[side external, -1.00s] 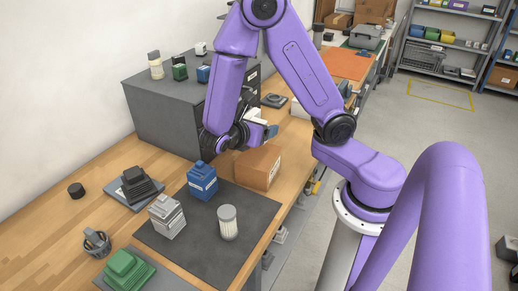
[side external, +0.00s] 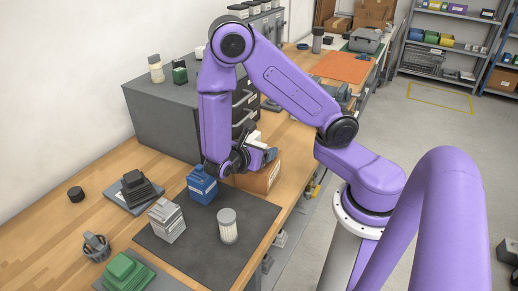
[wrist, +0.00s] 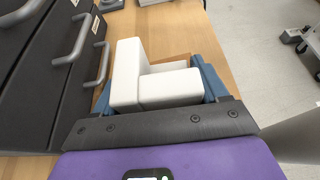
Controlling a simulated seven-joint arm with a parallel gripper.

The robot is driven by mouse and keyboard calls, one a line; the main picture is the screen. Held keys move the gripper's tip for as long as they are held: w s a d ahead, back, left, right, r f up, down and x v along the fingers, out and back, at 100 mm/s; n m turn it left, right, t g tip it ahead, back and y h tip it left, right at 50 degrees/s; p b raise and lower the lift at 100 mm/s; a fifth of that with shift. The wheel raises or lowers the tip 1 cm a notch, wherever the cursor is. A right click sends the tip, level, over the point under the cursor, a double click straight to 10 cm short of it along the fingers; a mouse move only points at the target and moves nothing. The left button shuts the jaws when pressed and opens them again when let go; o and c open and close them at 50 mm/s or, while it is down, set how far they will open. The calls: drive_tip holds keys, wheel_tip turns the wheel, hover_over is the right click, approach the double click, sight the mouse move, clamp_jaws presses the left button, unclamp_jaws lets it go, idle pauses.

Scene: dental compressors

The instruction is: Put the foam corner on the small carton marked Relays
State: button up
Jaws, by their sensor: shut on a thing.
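The white foam corner (wrist: 150,85) is an L-shaped block between the blue fingers of my gripper (wrist: 158,90) in the wrist view. My gripper is shut on it. In the side view my gripper (side external: 258,152) is over the brown carton (side external: 262,178), and a little of the white foam (side external: 254,137) shows beside the fingers. The carton sits on the bench at the far edge of the dark mat. In the wrist view only a brown sliver of the carton (wrist: 183,57) shows past the foam. I cannot tell whether foam and carton touch, or read the carton's label.
A blue container (side external: 202,186) stands close left of the carton. A grey stacked block (side external: 167,222) and a white-lidded jar (side external: 228,226) stand on the dark mat (side external: 205,248). The dark drawer cabinet (side external: 165,120) rises behind; its handles (wrist: 95,65) are close left in the wrist view.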

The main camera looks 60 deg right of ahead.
drive_tip(key=shift+f, duration=0.1)
drive_tip(key=o, duration=1)
drive_tip(key=shift+a+r, duration=0.2)
drive_tip(key=v, duration=1.1)
drive_tip(key=s+r+m+y, duration=0.2)
drive_tip(key=s+y, duration=0.5)
drive_tip(key=s+a+r+m+y, duration=0.1)
drive_tip(key=s+r+m+y, duration=0.2)
drive_tip(key=s+y, duration=0.3)
drive_tip(key=shift+s+a+r+y, duration=0.25)
drive_tip(key=shift+s+y, duration=0.15)
drive_tip(key=shift+s, duration=0.85)
